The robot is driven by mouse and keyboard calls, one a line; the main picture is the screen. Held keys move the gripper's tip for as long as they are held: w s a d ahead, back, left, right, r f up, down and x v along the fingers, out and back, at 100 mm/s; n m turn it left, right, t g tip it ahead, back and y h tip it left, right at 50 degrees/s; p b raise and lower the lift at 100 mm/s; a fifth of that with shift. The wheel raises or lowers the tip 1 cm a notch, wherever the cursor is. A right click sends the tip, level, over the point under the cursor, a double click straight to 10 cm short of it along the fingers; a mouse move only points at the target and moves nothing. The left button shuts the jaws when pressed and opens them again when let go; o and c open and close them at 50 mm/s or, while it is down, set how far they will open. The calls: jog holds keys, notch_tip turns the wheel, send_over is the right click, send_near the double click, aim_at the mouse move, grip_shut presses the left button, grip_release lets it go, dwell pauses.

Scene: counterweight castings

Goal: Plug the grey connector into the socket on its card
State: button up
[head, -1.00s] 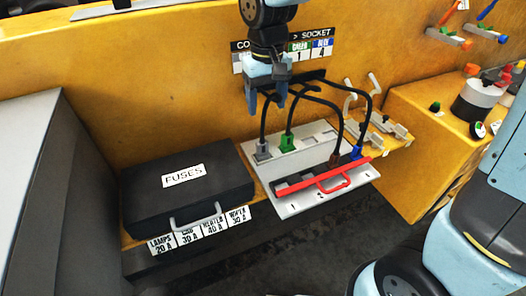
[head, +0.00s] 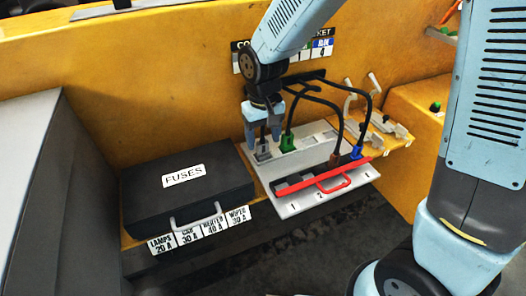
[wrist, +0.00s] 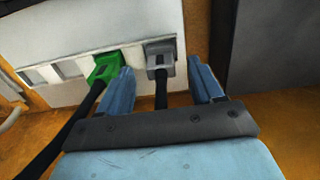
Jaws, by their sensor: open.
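The grey connector (head: 263,153) sits at the back left of the white panel (head: 290,208), with a black cable rising from it. My gripper (head: 264,137) is open just above it, pointing down. In the wrist view my gripper's fingers (wrist: 160,68) stand on either side of the grey connector (wrist: 161,60), with visible gaps and no clear contact. The socket card (head: 322,45) on the yellow wall is partly hidden by my arm; its grey entry cannot be read. Dark sockets (head: 295,182) lie along the panel's front, partly behind a red handled bar (head: 333,180); numbers 1 and 2 show below.
A green connector (head: 287,143) stands close right of the grey one; brown (head: 334,160) and blue (head: 356,153) connectors are farther right. Black cables arch above the panel. A black fuse case (head: 185,190) lies left. Levers (head: 375,120) stand at right.

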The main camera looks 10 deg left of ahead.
aim_at(263, 151)
jog(key=shift+f, duration=1.35)
jog(key=c, duration=1.1)
